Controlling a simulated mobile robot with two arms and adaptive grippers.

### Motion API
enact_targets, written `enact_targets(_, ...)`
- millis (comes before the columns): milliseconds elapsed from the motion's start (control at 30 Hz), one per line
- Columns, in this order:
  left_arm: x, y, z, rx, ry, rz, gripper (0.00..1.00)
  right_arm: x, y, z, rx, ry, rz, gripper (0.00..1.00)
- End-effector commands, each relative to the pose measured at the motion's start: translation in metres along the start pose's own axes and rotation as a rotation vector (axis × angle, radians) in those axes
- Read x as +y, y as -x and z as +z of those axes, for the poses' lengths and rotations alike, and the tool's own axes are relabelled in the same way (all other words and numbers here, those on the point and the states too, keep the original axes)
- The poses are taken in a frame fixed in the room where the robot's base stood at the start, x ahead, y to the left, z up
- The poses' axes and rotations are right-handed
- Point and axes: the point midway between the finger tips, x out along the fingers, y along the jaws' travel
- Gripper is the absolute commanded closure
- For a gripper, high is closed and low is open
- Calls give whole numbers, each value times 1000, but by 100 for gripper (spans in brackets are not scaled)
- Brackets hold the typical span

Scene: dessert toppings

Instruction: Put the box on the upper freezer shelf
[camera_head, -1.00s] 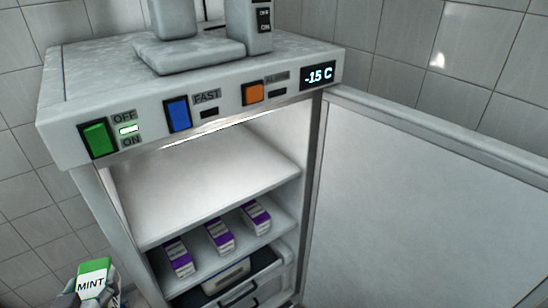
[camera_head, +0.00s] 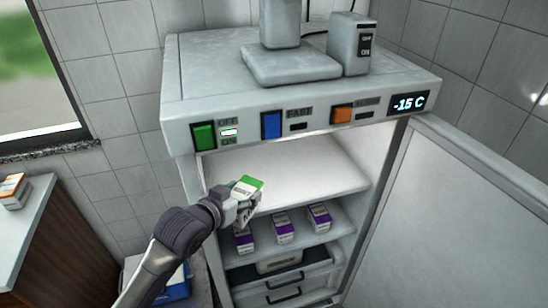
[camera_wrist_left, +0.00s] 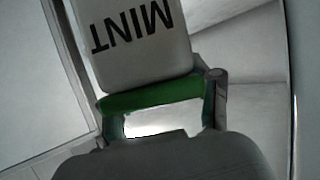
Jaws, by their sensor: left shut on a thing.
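The box, white with a green top (camera_head: 247,186), is held by my left gripper (camera_head: 240,202) at the open front of the freezer (camera_head: 300,120). In the left wrist view the box (camera_wrist_left: 135,45) shows the word MINT, with one finger on each side of it. The upper freezer shelf (camera_head: 310,178) is a pale, lit surface with nothing seen on it. The gripper and box are at its front left in the head view. I cannot tell whether the box touches the shelf. My right gripper is not in view.
Several purple and white boxes (camera_head: 283,229) stand on the shelf below, partly behind my gripper. Drawers (camera_head: 283,287) are under them. The freezer door (camera_head: 470,210) stands open on the right. A counter with an orange and white box (camera_head: 14,191) is at the left.

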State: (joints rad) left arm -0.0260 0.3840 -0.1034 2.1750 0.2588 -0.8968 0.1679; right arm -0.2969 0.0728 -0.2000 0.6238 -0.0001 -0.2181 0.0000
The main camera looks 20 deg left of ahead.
Motion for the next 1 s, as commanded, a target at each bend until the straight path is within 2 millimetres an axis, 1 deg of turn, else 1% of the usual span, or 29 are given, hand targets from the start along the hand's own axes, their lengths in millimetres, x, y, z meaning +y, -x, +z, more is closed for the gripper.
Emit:
enact_targets(33,0,-13,-10,5,2,0,86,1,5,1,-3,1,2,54)
enact_targets(100,0,-31,-18,5,1,0,86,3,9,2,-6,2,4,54)
enact_targets(400,1,-104,-48,5,1,0,86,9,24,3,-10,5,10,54)
enact_targets(500,1,-123,-55,4,-1,0,86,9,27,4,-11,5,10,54)
enact_targets(600,1,-135,-58,3,0,0,86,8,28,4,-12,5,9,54)
enact_targets(733,1,-142,-58,2,-1,0,86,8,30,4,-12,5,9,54)
enact_targets(900,1,-150,-37,-2,-2,0,86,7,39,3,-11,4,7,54)
enact_targets(1000,1,-153,-29,2,-2,0,86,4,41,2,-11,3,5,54)
